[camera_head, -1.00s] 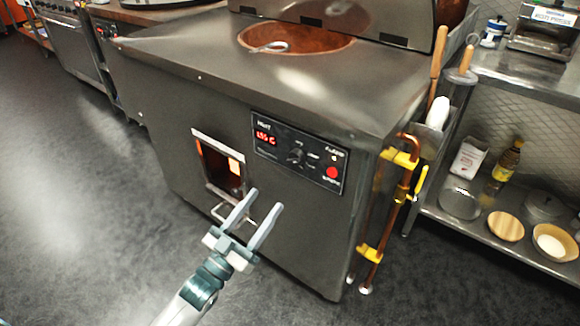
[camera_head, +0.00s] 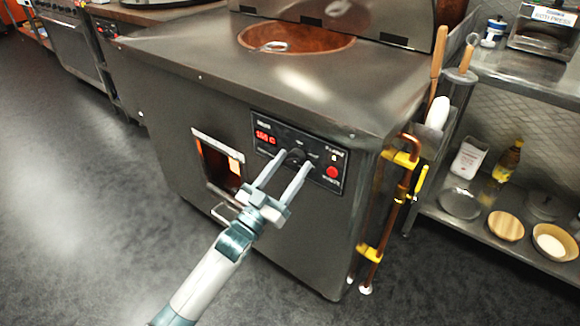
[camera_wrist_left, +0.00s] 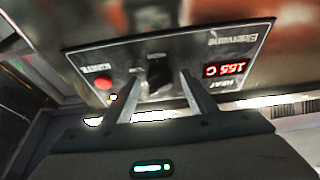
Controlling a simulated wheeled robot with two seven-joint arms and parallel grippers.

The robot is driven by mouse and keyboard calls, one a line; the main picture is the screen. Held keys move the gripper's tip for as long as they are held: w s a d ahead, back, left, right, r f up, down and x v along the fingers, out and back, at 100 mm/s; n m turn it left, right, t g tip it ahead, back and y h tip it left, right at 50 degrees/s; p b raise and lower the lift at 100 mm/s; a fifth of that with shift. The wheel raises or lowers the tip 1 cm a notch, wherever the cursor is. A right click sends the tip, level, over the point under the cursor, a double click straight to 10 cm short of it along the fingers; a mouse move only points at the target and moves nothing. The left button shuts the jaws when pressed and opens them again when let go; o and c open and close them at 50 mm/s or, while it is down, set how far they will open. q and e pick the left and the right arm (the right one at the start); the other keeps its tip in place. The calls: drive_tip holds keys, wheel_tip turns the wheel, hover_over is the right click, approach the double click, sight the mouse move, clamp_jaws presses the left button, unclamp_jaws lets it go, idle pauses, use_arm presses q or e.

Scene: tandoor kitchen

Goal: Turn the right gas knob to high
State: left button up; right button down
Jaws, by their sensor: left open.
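The black gas knob (camera_head: 295,156) sits in the middle of the dark control panel (camera_head: 264,124) on the front of the tandoor. In the left wrist view the knob (camera_wrist_left: 159,73) shows upside down between my finger tips. My left gripper (camera_head: 288,171) is open, its two fingers pointing at the panel, one on each side of the knob. I cannot tell whether either finger touches it. The panel also carries a red digital display (camera_head: 265,137) and a red button (camera_head: 332,171). My right gripper is not in view.
Copper pipes with yellow fittings (camera_head: 401,158) run down the right corner. A steel shelf (camera_head: 500,240) with bowls and bottles stands at right. The floor at left is clear.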

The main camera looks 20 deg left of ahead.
use_arm(q)
drive_tip(key=c, duration=1.1)
drive_tip(key=shift+o, duration=0.2)
